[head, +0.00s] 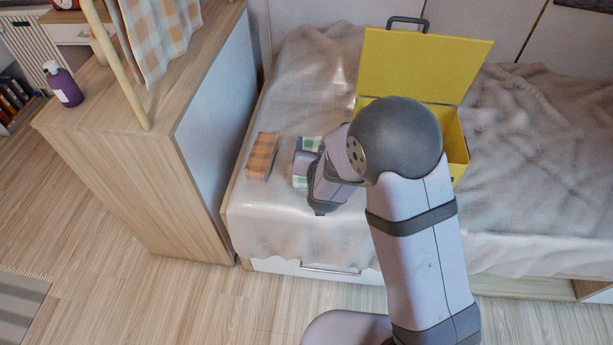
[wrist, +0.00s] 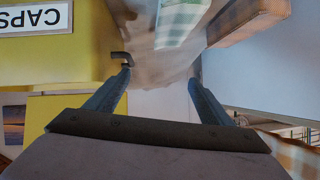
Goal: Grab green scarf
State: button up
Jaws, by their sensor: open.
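The green scarf (head: 309,143) is a folded green-and-white checked cloth lying on the bed. My wrist covers part of it in the head view. In the wrist view the green scarf (wrist: 181,22) shows at the top middle, beyond the fingertips. My gripper (wrist: 160,78) is open, with nothing between its two fingers. It is over the bed near the scarf, apart from it in the wrist view. In the head view my own arm hides the fingertips.
A folded orange checked cloth (head: 262,157) lies left of the scarf. It shows at upper right in the wrist view (wrist: 248,18). An open yellow box (head: 456,148), lid raised, stands on the right behind my arm. A wooden cabinet (head: 135,165) borders the bed's left side.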

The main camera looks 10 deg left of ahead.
aim_at(302, 180)
jog(key=a+f+b, duration=0.1)
jog(key=f, duration=0.1)
jog(key=a+f+t+b, duration=0.1)
jog(key=f+b, duration=0.1)
jog(key=f, duration=0.1)
jog(key=a+f+t+b, duration=0.1)
jog(key=f, duration=0.1)
jog(key=shift+s+f+h, duration=0.3)
jog(key=shift+f, duration=0.05)
jog(key=s+f+t+b, duration=0.1)
jog(key=s+a+f+t+b, duration=0.1)
jog(key=f+b, duration=0.1)
jog(key=shift+a+n+t+h+b, duration=0.1)
jog(key=shift+n+t+h+b, duration=0.2)
jog(key=shift+s+a+f+t+b, duration=0.1)
jog(key=shift+s+f+t+b, duration=0.15)
jog(key=shift+s+t+b, duration=0.2)
jog(key=shift+w+r, duration=0.15)
jog(key=shift+w, duration=3.45)
jog(key=c, duration=1.2)
